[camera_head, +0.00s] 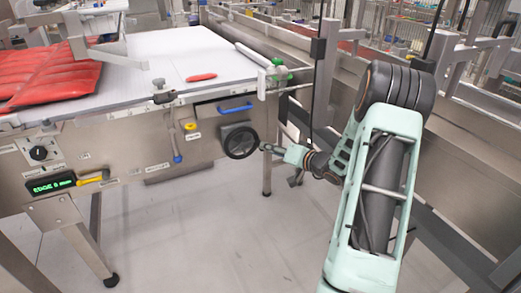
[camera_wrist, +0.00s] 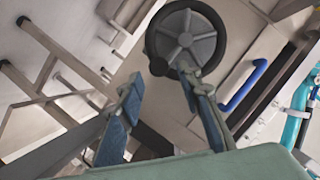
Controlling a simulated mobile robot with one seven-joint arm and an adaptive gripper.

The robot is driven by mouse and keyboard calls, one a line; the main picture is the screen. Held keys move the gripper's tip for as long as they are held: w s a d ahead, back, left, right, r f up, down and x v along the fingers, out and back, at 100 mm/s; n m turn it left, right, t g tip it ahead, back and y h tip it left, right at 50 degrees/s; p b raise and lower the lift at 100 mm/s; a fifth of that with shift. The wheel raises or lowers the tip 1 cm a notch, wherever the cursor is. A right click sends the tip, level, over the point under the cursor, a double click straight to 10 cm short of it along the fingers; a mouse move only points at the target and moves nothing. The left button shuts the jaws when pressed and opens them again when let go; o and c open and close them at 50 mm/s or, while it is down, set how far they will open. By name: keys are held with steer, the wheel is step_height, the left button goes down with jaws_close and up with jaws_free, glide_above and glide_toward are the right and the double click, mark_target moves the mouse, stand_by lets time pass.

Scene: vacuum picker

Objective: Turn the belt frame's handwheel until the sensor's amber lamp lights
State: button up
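The handwheel (camera_head: 240,141), a dark spoked disc with a black rim, is on the side of the steel belt frame (camera_head: 130,145), below a blue handle. It also shows large in the wrist view (camera_wrist: 184,40), with a dark knob at its lower left. My gripper (camera_head: 265,148) is just right of the wheel. In the wrist view its two fingers (camera_wrist: 160,82) are spread apart; the right tip overlaps the rim, contact unclear. A white and green fitting (camera_head: 275,75) at the belt edge may be the sensor. I cannot make out a lit amber lamp.
A green display (camera_head: 52,185) reads "EDGE" with a small, unclear figure, beside a yellow handle (camera_head: 95,178). A blue handle (camera_head: 235,109) is above the wheel. A blue-ended lever (camera_head: 176,150) hangs to its left. Red packs (camera_head: 50,75) lie on the white belt (camera_head: 160,60). The floor below is clear.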

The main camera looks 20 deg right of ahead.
mark_target(243, 145)
steer(key=b+x, duration=0.1)
steer(key=x, duration=0.5)
steer(key=shift+w+a+f+b, duration=0.1)
steer(key=shift+w+f+b, duration=0.05)
steer(key=shift+w+b, duration=0.2)
jaws_close()
